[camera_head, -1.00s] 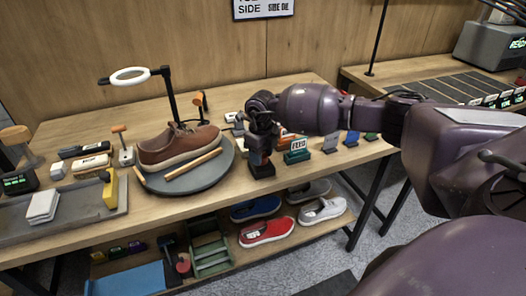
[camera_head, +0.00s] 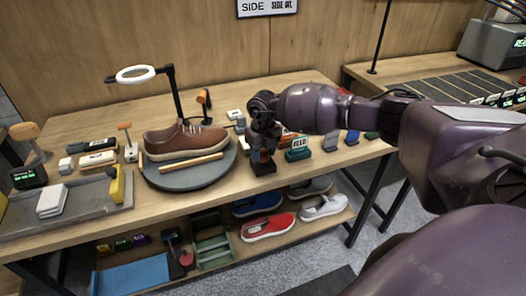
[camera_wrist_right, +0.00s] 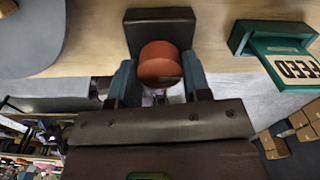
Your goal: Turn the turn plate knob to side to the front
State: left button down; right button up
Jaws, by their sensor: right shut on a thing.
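The grey round turn plate (camera_head: 165,181) lies on the wooden table and bears a brown leather sneaker (camera_head: 178,143) and a wooden stick (camera_head: 192,163). The sneaker lies nearly level across the picture, its long side facing the front. My right gripper (camera_head: 264,153) is right of the plate, at the small dark knob base (camera_head: 263,169). In the right wrist view, the gripper (camera_wrist_right: 158,78) is shut on a round red-brown knob (camera_wrist_right: 160,60) on its dark base (camera_wrist_right: 160,25). The plate's edge (camera_wrist_right: 30,38) shows at upper left. My left gripper is not in view.
A green FEED block (camera_head: 298,155) stands right of the knob, with more blocks beyond. A ring lamp (camera_head: 136,74) rises behind the sneaker. A grey tray (camera_head: 85,213) lies at left. Shoes, including a red one (camera_head: 267,227), sit on the lower shelf.

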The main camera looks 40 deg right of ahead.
aim_at(263, 152)
jog(key=o, duration=0.9)
jog(key=shift+o, duration=0.2)
notch_tip(263, 152, up, 11)
jog(key=shift+f, duration=0.15)
dwell(0.3)
